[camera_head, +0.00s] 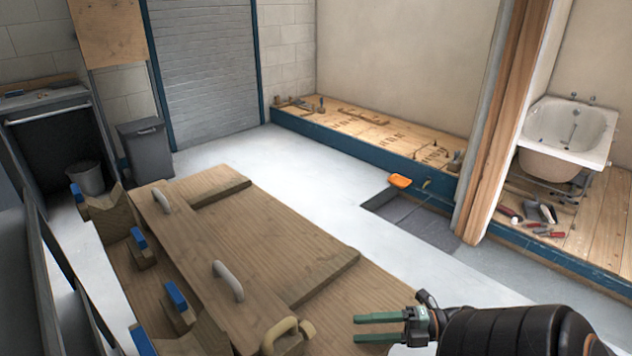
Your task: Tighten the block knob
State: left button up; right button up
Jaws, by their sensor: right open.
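Several wooden blocks stand along the left side of a wooden workbench (265,215), each with a blue part that looks like a knob or lever. One block (112,213) is at the far end, and its blue part (77,194) is on its left. Nearer ones have blue parts at the middle (138,238) and near the front (176,296). I cannot tell which is the block knob. My right gripper (356,328) has green fingers, apart and empty, at the bench's near right, well to the right of the blocks. My left gripper is not in view.
A long board with two grey handles (228,280) lies along the bench. A tan looped handle (288,334) is at its near end. A recessed floor pit (415,220) with an orange object (400,181) beside it lies right of the bench. White floor between is clear.

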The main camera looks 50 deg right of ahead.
aim_at(307, 330)
jog(key=x, duration=1)
jog(key=shift+w+a+p, duration=0.1)
jog(key=shift+p, duration=0.3)
grip_shut()
